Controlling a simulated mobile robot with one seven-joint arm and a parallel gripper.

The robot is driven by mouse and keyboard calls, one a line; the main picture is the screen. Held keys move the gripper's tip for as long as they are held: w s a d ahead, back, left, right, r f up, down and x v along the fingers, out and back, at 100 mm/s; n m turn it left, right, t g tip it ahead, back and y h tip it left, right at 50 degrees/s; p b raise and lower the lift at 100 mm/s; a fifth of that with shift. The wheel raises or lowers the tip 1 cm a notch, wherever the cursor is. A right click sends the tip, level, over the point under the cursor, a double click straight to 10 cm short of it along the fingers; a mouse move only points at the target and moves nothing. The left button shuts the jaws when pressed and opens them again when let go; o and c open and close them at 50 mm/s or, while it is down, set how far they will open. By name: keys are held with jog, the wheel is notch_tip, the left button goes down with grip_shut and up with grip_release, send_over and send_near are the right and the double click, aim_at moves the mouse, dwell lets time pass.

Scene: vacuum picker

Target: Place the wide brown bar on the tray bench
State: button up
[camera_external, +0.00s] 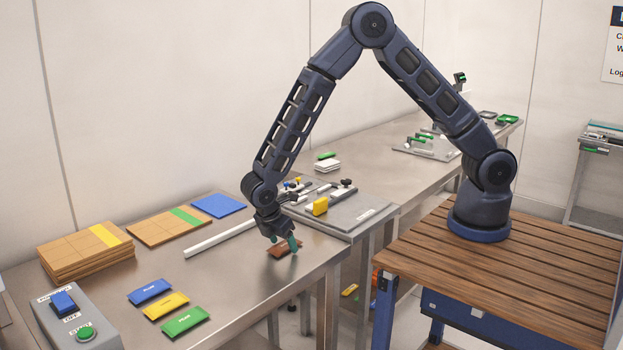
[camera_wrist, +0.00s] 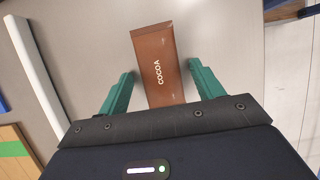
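The wide brown bar (camera_wrist: 158,62), printed COCOA, lies flat on the metal bench. In the wrist view it sits between the two green fingers of my gripper (camera_wrist: 158,90), with a visible gap on both sides. In the external view the brown bar (camera_external: 286,248) is partly hidden under my gripper (camera_external: 282,243), near the bench's right edge. My gripper is open and points down over the bar. I cannot tell its exact height above the bench. Which surface is the tray bench is not labelled in view.
Blue, yellow and green packets (camera_external: 166,306) lie at the front of the metal bench (camera_external: 235,285). Tan boards (camera_external: 84,250) are at the left. A fixture plate (camera_external: 345,222) with a yellow block stands right of my gripper. A button box (camera_external: 75,322) is front left.

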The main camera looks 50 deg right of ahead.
jog(key=v, duration=1.2)
jog(key=w+d+r+m+t+y, duration=0.1)
jog(key=d+r+m, duration=0.3)
jog(key=d+r, duration=0.8)
jog(key=d+r+m+y, duration=0.1)
jog(key=d+r+m, duration=0.3)
jog(key=d+r, duration=0.85)
jog(key=s+d+r+m+t+y, duration=0.1)
jog(key=s+d+m, duration=0.4)
jog(key=s+d, duration=0.4)
jog(key=s+d+r+m+t+y, duration=0.1)
jog(key=s+d+m, duration=0.4)
jog(key=s+d, duration=0.5)
jog(key=d+r+t, duration=0.1)
jog(key=d, duration=0.4)
jog(key=shift+s+r+t, duration=0.2)
jog(key=shift+s+t, duration=0.1)
jog(key=shift+c, duration=0.4)
